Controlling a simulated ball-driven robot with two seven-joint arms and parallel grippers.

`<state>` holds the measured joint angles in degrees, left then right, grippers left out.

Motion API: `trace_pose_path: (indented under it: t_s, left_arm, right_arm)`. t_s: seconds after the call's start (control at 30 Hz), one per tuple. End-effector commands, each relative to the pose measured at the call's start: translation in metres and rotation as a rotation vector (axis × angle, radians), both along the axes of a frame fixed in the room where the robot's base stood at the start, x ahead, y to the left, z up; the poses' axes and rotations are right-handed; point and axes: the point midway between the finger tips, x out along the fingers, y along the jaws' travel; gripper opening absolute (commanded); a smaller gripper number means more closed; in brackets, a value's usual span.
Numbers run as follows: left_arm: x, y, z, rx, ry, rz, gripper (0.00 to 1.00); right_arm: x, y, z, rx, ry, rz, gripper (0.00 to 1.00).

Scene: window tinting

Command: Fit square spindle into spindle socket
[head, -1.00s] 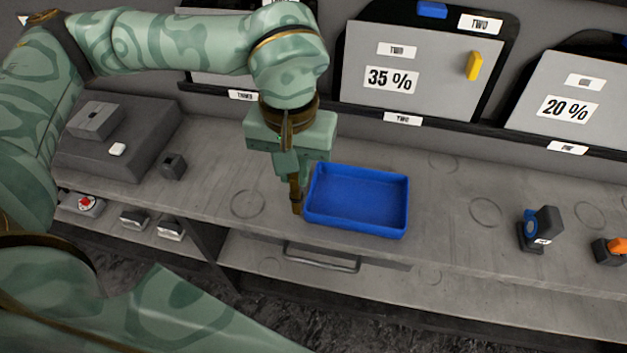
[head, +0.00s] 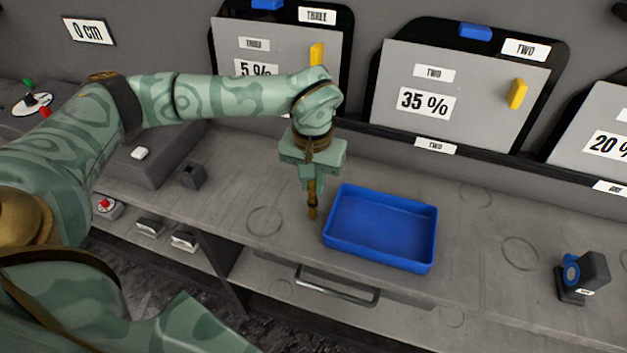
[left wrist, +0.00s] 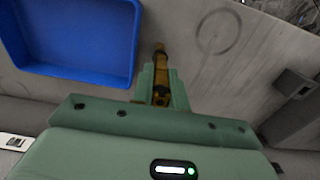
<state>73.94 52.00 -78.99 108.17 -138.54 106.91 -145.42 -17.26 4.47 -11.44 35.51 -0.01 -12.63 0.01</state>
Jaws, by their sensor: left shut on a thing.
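My left gripper (head: 311,187) is over the bench, just left of the blue tray. It is shut on a slim brass-brown piece, which looks like the square spindle (head: 312,207) and points down. In the left wrist view the spindle (left wrist: 160,58) sticks out beyond the fingers (left wrist: 161,86). I cannot tell if its tip touches the bench. A small dark block with an opening in its top (head: 192,175), perhaps the spindle socket, stands on the bench to the left. A dark block (left wrist: 291,104) also shows at the right of the left wrist view. My right gripper is out of view.
The blue tray (head: 380,262) looks empty and stands close right of the gripper. Sample boards (head: 455,110) stand along the back. The bench between gripper and dark block looks clear.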

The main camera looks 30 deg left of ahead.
Motion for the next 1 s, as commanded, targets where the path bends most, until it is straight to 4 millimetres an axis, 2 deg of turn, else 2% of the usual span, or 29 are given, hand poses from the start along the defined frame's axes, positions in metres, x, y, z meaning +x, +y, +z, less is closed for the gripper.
trace_pose_path:
  t_s: [0.27, 0.3, 0.33, 0.37, 0.7, 0.87, 1.0]
  left_arm:
    - [0.0, 0.0, -0.002, 0.0, -0.001, 0.0, 0.0]
    - [0.0, 0.0, -0.001, 0.0, -0.001, 0.0, 0.26]
    - [0.0, 0.0, -0.001, 0.0, -0.001, -0.001, 0.35]
    - [0.0, 0.0, -0.001, 0.0, -0.001, 0.0, 0.37]
    - [0.0, 0.0, 0.005, 0.0, -0.001, 0.0, 0.37]
    - [0.001, 0.0, 0.035, 0.0, -0.006, 0.0, 0.37]
    - [0.001, 0.0, 0.071, 0.0, -0.007, -0.001, 0.37]
  right_arm:
    - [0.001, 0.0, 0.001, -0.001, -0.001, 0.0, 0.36]
    - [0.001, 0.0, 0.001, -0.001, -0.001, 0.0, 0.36]
    - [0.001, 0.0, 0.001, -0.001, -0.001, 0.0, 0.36]
    - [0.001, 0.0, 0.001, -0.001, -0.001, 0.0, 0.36]
    - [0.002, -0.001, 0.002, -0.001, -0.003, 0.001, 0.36]
    - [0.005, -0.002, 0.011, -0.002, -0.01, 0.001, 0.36]
    - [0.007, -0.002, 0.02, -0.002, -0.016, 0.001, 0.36]
